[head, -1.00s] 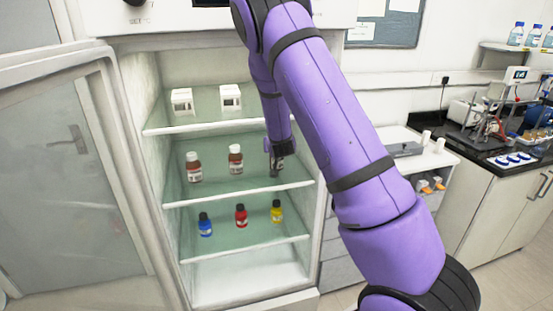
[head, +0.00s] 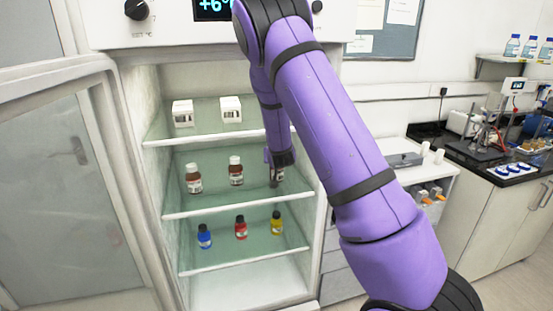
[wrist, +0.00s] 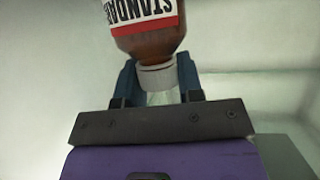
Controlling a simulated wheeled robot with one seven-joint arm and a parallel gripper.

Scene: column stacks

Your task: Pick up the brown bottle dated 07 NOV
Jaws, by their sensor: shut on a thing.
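My gripper (wrist: 158,78) is shut on a brown bottle (wrist: 152,46) in the wrist view, its blue-grey fingers on either side of the white cap. The bottle's red and white label reads STANDAR..., upside down and cut off by the frame; no date is readable. In the head view my gripper (head: 277,172) is at the right of the fridge's middle shelf and mostly hides the held bottle. Whether that bottle touches the shelf is unclear. Two more brown bottles with white caps, one at left (head: 194,180) and one mid-shelf (head: 236,172), stand there; their dates are too small to read.
The middle shelf (head: 240,205) has shelves above and below it. White boxes (head: 182,114) stand above; small blue (head: 204,237), red (head: 241,228) and yellow (head: 277,223) bottles stand below. The fridge door (head: 65,190) is open at left.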

